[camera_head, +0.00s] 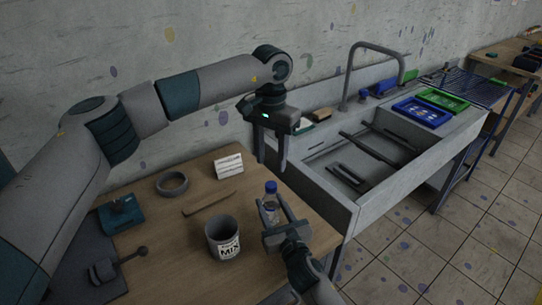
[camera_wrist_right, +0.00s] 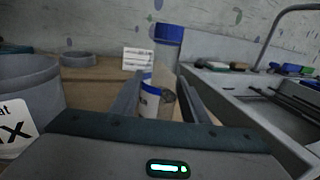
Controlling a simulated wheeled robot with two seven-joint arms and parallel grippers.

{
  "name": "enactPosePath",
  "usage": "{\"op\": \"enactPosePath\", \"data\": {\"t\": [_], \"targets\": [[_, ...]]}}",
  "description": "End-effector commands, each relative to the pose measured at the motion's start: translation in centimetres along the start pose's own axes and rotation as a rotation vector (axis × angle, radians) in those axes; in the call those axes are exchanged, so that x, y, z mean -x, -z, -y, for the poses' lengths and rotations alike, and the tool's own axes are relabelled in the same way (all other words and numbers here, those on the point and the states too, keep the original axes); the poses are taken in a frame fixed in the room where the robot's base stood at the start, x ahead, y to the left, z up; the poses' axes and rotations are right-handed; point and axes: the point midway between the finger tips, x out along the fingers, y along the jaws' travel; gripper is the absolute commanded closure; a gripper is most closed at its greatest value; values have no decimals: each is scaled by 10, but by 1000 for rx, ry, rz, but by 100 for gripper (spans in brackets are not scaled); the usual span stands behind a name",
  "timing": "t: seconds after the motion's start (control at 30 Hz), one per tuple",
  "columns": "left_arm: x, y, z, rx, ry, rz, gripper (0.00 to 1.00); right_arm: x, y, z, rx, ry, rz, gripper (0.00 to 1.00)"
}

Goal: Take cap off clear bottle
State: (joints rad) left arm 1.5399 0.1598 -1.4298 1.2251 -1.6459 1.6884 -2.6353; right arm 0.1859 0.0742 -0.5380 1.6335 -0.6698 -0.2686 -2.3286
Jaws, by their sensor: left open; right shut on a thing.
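A clear bottle (camera_head: 270,204) with a blue cap (camera_head: 271,187) stands upright near the right edge of the wooden table. The cap is on the bottle. My right gripper (camera_head: 271,212) is shut on the bottle's body from the front. In the right wrist view the clear bottle (camera_wrist_right: 166,70) rises between the fingers with its blue cap (camera_wrist_right: 169,34) on top. My left gripper (camera_head: 271,152) is open and empty. It points down above the bottle, apart from the cap.
A grey cup (camera_head: 224,238) stands left of the bottle. A sink (camera_head: 360,165) with a tall faucet (camera_head: 352,70) adjoins the table on the right.

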Motion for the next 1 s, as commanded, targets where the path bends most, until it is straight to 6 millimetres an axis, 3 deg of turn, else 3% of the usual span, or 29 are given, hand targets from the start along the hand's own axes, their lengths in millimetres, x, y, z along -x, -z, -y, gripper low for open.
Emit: {"op": "enactPosePath", "data": {"t": [0.47, 1.0], "targets": [[-9, 0, 0, 2, 0, 2, 59, 0, 1, 0, 0, 0, -1, 100], [-70, 0, 0, 3, 0, 1, 59, 0, 0, 0, 0, 0, -1, 100]]}}
